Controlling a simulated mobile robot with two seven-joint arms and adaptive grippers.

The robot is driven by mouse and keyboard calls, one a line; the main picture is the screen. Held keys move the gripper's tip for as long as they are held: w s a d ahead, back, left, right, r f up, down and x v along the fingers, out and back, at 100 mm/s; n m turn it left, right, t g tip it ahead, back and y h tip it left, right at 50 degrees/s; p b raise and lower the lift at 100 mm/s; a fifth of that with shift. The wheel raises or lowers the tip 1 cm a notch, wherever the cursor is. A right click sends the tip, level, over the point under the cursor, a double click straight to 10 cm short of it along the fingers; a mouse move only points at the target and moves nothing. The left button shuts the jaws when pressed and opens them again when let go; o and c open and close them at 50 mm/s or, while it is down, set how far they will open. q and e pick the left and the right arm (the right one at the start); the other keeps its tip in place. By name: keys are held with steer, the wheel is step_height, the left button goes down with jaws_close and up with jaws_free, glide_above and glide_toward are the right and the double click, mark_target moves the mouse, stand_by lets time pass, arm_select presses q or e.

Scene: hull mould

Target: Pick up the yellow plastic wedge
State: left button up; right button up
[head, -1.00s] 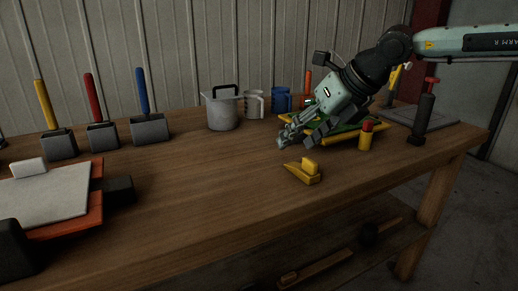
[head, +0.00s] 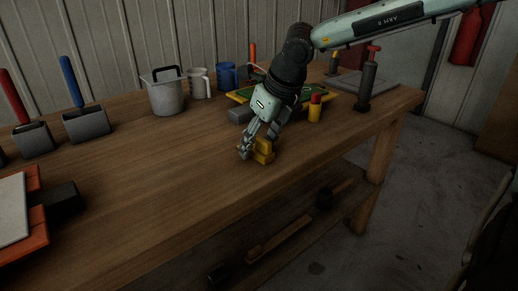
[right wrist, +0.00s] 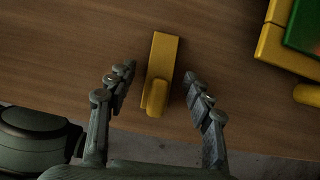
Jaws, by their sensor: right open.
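The yellow plastic wedge (head: 263,151) lies on the wooden workbench near its front edge, partly hidden by my right gripper in the head view. In the right wrist view the wedge (right wrist: 161,75) lies between the two fingers, with its raised block toward the palm. My right gripper (head: 252,150) is open, and its fingers (right wrist: 158,82) stand on either side of the wedge with a gap on both sides. Whether the fingertips are down at bench height I cannot tell. My left gripper is not in view.
A grey pot (head: 165,95) and mugs (head: 200,83) stand farther back. The bench (head: 180,170) left of the wedge is clear.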

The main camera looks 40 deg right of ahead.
steer(key=shift+c, duration=0.2)
jaws_close()
steer(key=shift+r, duration=0.1)
